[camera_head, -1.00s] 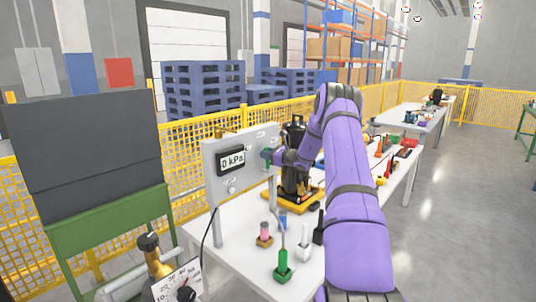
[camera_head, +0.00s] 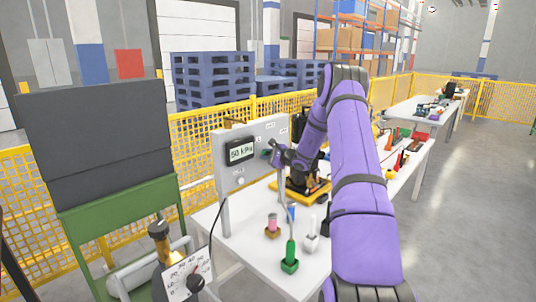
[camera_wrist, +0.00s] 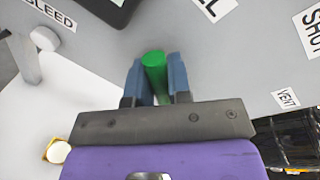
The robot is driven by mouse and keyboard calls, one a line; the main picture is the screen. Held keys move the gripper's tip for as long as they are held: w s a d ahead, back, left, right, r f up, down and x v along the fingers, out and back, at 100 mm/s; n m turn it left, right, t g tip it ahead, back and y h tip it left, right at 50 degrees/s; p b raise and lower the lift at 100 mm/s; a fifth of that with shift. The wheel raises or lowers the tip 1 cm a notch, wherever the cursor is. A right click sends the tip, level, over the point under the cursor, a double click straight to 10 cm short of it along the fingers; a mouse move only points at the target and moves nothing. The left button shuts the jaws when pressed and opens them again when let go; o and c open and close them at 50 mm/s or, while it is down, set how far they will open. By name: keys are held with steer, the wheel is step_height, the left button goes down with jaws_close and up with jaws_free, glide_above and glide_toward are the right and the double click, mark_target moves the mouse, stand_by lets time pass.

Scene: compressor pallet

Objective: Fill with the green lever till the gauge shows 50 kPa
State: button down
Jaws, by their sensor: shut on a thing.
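The gauge (camera_head: 241,151) is a dark digital display on the grey panel (camera_head: 222,172); its small digits look like 50 kPa. The green lever (camera_wrist: 154,66) stands out from the panel between my gripper's two blue-grey fingers in the wrist view. My gripper (camera_wrist: 156,88) is shut on the lever, with one finger on each side. In the head view my gripper (camera_head: 268,154) is at the panel's right part, just right of the gauge, and the lever is mostly hidden there by my gripper.
Below the panel, a white table (camera_head: 255,252) carries several small coloured parts, with a yellow-based black machine (camera_head: 300,188) behind. A yellow mesh fence (camera_head: 196,150) runs behind.

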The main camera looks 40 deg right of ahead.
steer(key=shift+a+f, duration=0.1)
steer(key=shift+f, duration=0.05)
stand_by(0.3)
steer(key=c, duration=1.1)
jaws_free()
steer(key=v, duration=1)
steer(key=shift+s, duration=0.4)
